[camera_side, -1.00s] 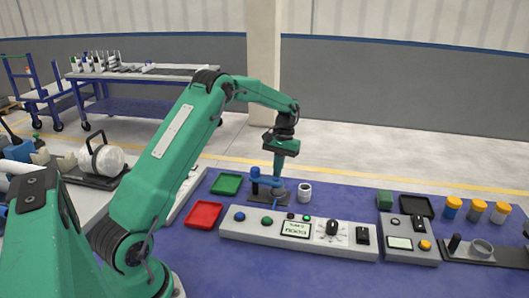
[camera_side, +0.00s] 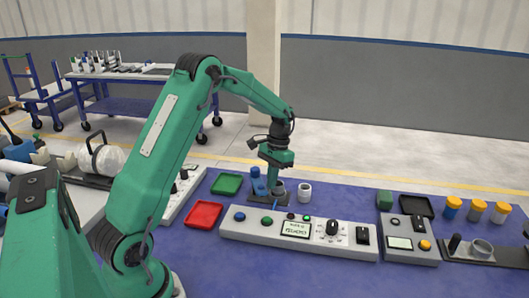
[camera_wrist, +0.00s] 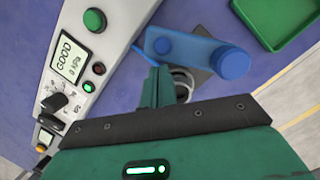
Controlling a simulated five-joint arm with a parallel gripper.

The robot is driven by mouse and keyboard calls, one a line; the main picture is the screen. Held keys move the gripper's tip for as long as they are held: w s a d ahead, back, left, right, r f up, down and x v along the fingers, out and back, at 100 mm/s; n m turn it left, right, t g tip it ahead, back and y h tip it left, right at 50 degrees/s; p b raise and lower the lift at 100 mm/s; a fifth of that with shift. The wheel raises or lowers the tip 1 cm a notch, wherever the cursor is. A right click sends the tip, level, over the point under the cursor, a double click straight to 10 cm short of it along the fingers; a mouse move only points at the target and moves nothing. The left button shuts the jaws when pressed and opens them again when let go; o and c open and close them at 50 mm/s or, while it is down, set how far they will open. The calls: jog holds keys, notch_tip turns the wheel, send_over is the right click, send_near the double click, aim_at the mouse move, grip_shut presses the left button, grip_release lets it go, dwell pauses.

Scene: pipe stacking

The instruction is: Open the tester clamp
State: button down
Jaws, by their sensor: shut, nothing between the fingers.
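The blue tester clamp (camera_side: 257,184) stands on a dark base plate behind the long grey tester panel. In the wrist view, the clamp (camera_wrist: 200,55) shows a round post with a flat arm reaching left, and a thin blue handle at the arm's end close to my fingers. The arm lies beside the round grey seat (camera_wrist: 183,84), not over it. My gripper (camera_side: 276,180) is shut and empty, low at the seat, right of the clamp post. In the wrist view my gripper (camera_wrist: 158,80) hides part of the seat.
The tester panel (camera_side: 298,238) has buttons, a knob and a screen reading GOOD. A white cup (camera_side: 304,193) stands just right of my gripper. Green (camera_side: 227,184) and red (camera_side: 204,215) trays lie left. Several capped jars (camera_side: 477,210) stand right. Blue table is free between.

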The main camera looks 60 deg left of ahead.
aim_at(262, 187)
jog(key=shift+s, duration=1.75)
jog(key=shift+w+d, duration=0.6)
jog(key=shift+w, duration=0.05)
jog(key=shift+w+d, duration=0.8)
notch_tip(262, 187, up, 10)
jog(key=w+d, duration=0.1)
jog(key=shift+w+d+f, duration=0.15)
jog(key=shift+w+d, duration=0.2)
